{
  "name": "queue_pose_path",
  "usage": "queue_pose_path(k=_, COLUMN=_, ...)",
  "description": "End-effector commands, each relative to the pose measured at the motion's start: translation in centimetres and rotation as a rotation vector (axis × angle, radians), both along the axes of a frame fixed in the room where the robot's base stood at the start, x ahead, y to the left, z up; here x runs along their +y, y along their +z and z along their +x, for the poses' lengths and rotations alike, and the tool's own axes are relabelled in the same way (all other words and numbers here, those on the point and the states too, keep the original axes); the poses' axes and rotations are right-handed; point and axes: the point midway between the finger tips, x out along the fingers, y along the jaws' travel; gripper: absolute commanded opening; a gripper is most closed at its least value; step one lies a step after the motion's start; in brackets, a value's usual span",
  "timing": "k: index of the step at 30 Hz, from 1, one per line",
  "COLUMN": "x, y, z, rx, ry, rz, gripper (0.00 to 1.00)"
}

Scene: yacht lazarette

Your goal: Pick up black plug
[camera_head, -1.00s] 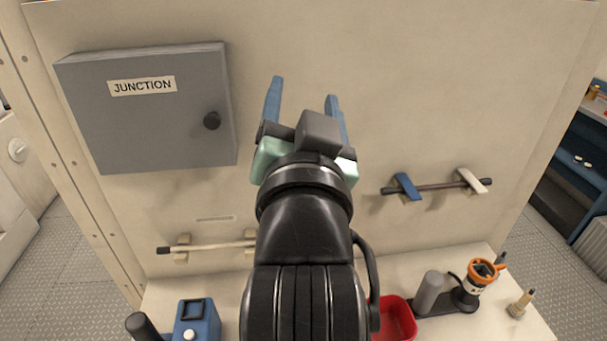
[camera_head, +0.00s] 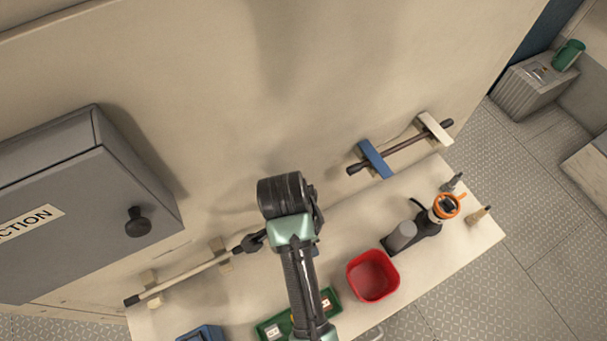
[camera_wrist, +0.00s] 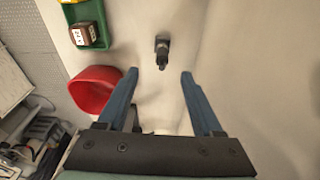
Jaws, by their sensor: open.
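The likely black plug (camera_wrist: 162,53) is a small dark piece with a squarish grey end, on the pale surface in the wrist view. It shows just beyond the gap between the fingertips of my gripper (camera_wrist: 160,75). The two blue fingers are apart, one on each side of the gap, with nothing between them. I cannot tell how far the plug is from the fingertips.
A red bin (camera_head: 352,284) and a green tray (camera_head: 264,331) holding small blocks stand on the bench. A grey cylinder (camera_head: 401,236) and an orange-ringed device (camera_head: 446,207) are at right. A rod (camera_head: 190,277) on wall brackets and a grey junction box (camera_head: 70,225) are at left.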

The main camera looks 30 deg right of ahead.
Motion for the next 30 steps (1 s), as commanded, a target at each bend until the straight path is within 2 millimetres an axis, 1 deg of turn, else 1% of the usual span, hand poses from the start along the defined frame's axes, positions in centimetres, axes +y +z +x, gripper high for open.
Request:
queue_pose_path(k=1, x=-0.1, y=-0.8, z=-0.1, rx=0.003, ry=0.0, rz=0.001, gripper=0.68)
queue_pose_path(k=3, x=-0.3, y=-1.9, z=0.0, rx=0.002, ry=0.0, rz=0.001, gripper=0.68)
queue_pose_path(k=6, x=-0.4, y=-2.9, z=0.0, rx=-0.001, ry=0.0, rz=0.001, gripper=0.68)
queue_pose_path(k=11, x=-0.4, y=-3.8, z=0.0, rx=-0.002, ry=0.001, rz=0.001, gripper=0.68)
queue_pose_path(k=17, x=0.0, y=-6.3, z=-0.2, rx=0.001, ry=0.003, rz=0.001, gripper=0.68)
queue_pose_path(k=18, x=-0.1, y=-7.0, z=-0.1, rx=-0.001, ry=0.001, rz=0.001, gripper=0.68)
queue_pose_path(k=21, x=-0.3, y=-8.0, z=-0.1, rx=-0.002, ry=0.001, rz=0.001, gripper=0.68)
queue_pose_path(k=24, x=-0.3, y=-8.5, z=-0.1, rx=-0.004, ry=0.002, rz=0.0, gripper=0.68)
queue_pose_path(k=30, x=-0.4, y=-8.6, z=-0.1, rx=-0.005, ry=0.002, rz=0.0, gripper=0.68)
